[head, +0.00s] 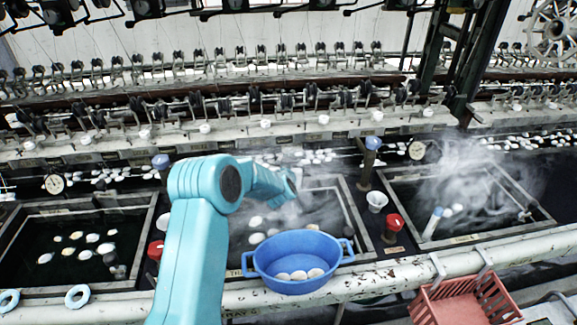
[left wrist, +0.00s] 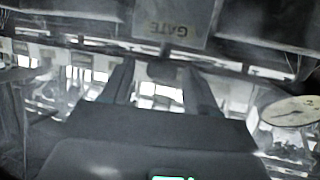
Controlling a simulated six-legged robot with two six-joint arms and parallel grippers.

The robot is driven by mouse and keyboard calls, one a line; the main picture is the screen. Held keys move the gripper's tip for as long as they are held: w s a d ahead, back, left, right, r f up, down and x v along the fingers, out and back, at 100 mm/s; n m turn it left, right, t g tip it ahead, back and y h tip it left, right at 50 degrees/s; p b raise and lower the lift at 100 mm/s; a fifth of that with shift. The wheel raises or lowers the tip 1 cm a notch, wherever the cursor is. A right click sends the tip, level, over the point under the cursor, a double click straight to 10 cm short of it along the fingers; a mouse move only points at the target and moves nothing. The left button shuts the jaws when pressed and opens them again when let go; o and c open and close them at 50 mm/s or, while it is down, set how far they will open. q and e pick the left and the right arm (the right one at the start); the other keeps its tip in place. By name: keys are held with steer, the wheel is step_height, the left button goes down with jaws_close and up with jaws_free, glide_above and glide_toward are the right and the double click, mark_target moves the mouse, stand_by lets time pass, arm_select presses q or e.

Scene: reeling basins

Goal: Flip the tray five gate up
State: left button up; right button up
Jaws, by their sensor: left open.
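My left arm reaches over the middle basin (head: 355,215) in the head view, and its gripper is hidden behind the arm and steam. In the left wrist view the left gripper (left wrist: 160,78) is open, its two dark fingers apart. A plate lettered GATE (left wrist: 172,28) shows upside down just beyond the fingertips. A small dark shape (left wrist: 162,71) appears between the fingers; I cannot tell whether it is the gate or whether anything touches it. The tray five gate's position is not clear in either view. My right gripper is not in view.
A blue tub (head: 298,262) with pale cocoons stands at the middle basin's front edge. Red-topped posts (head: 393,226) and blue-topped posts (head: 373,144) stand between basins. A red crate (head: 465,302) hangs at front right. A gauge (left wrist: 290,112) shows in the wrist view.

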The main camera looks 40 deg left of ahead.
arm_select(q)
steer(key=shift+s+a+r, duration=0.1)
steer(key=shift+s+r, duration=0.05)
jaws_close()
step_height(320, 180, up, 6)
steer(key=p, duration=0.3)
steer(key=shift+w+f, duration=0.2)
steer(key=shift+f, duration=0.05)
jaws_free()
steer(key=shift+r, duration=0.1)
steer(key=shift+s, duration=0.1)
